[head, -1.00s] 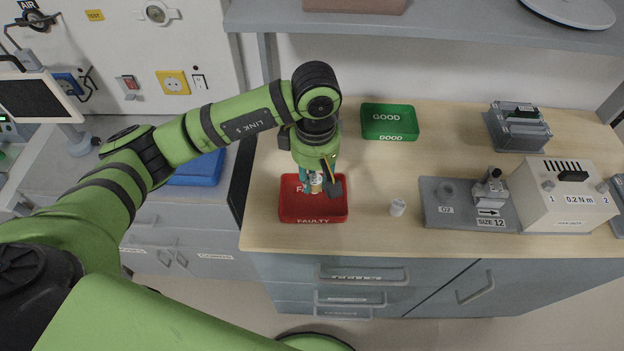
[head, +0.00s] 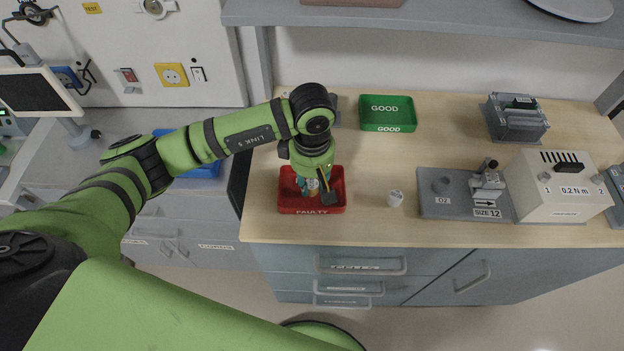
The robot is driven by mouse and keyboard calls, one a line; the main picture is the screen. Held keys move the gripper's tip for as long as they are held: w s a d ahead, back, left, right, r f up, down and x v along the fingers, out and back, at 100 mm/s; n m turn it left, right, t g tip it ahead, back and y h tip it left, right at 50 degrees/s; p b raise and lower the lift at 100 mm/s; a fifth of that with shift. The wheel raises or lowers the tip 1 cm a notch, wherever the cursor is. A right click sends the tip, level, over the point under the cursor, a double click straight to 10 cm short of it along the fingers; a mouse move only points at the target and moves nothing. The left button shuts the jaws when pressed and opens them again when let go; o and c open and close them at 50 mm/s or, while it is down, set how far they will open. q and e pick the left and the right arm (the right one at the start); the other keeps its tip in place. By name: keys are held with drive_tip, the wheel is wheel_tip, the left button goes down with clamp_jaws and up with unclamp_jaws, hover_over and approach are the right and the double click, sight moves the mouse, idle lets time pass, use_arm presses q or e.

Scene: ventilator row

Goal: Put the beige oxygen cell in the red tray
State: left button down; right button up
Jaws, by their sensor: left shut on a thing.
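The red tray (head: 330,206), marked FAULTY, sits on the wooden bench at its left end. My left gripper (head: 318,192) points down inside the tray's outline. It is shut on the beige oxygen cell (head: 311,187), which shows only in small part between the fingers, low over or in the tray. I cannot tell whether the cell touches the tray floor. My right gripper is not in view.
A white cylinder (head: 396,198) stands on the bench right of the red tray. A green tray (head: 388,127) marked GOOD lies behind. A grey fixture (head: 446,206) and a beige torque box (head: 556,187) stand to the right. A shelf (head: 430,28) overhangs the back.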

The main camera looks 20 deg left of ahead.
sight(312, 183)
use_arm(q)
drive_tip(key=shift+f+b, duration=0.25)
drive_tip(key=shift+b, duration=0.05)
drive_tip(key=c, duration=1)
unclamp_jaws()
drive_tip(key=shift+o, duration=0.2)
drive_tip(key=shift+r, duration=0.15)
drive_tip(key=shift+r+p, duration=0.25)
drive_tip(key=shift+p, duration=0.25)
drive_tip(key=shift+r+p, duration=0.4)
drive_tip(key=shift+p, duration=0.15)
wheel_tip(312, 183, up, 12)
drive_tip(key=b, duration=0.4)
drive_tip(key=shift+f+b, duration=0.15)
drive_tip(key=shift+b, duration=0.2)
